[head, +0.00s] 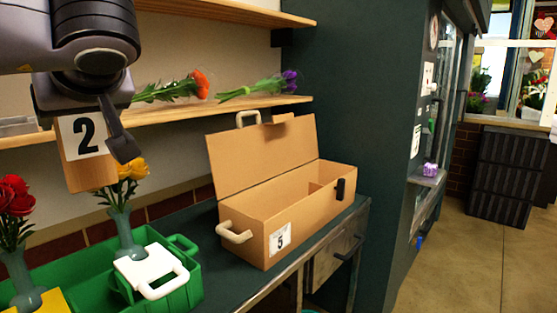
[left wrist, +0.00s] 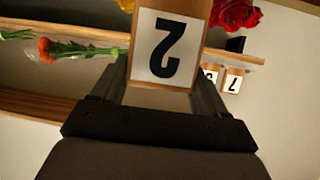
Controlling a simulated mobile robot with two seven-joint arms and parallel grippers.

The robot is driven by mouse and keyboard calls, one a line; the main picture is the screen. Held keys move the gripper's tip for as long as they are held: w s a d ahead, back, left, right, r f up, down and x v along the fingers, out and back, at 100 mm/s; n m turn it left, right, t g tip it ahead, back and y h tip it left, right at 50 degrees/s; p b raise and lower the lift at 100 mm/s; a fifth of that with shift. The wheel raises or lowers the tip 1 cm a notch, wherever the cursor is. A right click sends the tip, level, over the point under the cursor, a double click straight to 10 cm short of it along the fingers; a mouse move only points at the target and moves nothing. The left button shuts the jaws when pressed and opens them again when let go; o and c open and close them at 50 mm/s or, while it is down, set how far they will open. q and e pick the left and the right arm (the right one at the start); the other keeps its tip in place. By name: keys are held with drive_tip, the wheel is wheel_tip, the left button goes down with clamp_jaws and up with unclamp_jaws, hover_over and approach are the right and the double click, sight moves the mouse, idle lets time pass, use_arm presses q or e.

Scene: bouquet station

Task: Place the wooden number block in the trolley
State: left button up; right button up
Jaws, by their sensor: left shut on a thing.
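The wooden number block (head: 88,170) has a white label with a black 2. It hangs in the air at the left of the head view, above the green crate and the flower vases. My left gripper (head: 98,130) is shut on it. In the left wrist view the block (left wrist: 168,50) sits between the two fingers, its 2 upside down. No thing in view is clearly recognisable as the trolley. My right gripper is not in view.
A green crate (head: 185,285) holds vases with red (head: 15,195) and yellow flowers (head: 130,170). An open wooden box (head: 245,235) labelled 5 stands on the dark counter. Flowers lie on the shelf (head: 265,103) behind. Open floor (head: 465,260) lies at the right.

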use_arm(q)
drive_tip(key=s+d+f+m+t+h+p, duration=0.1)
drive_tip(key=s+d+f+m+h+p, duration=0.1)
drive_tip(key=f, duration=0.8)
drive_tip(key=s+d+f+m+t+h+p, duration=0.2)
drive_tip(key=s+d+f+m+h+p, duration=0.1)
drive_tip(key=f, duration=0.6)
drive_tip(key=shift+s+d+f+m, duration=0.4)
drive_tip(key=shift+s+d, duration=0.2)
drive_tip(key=shift+s, duration=0.2)
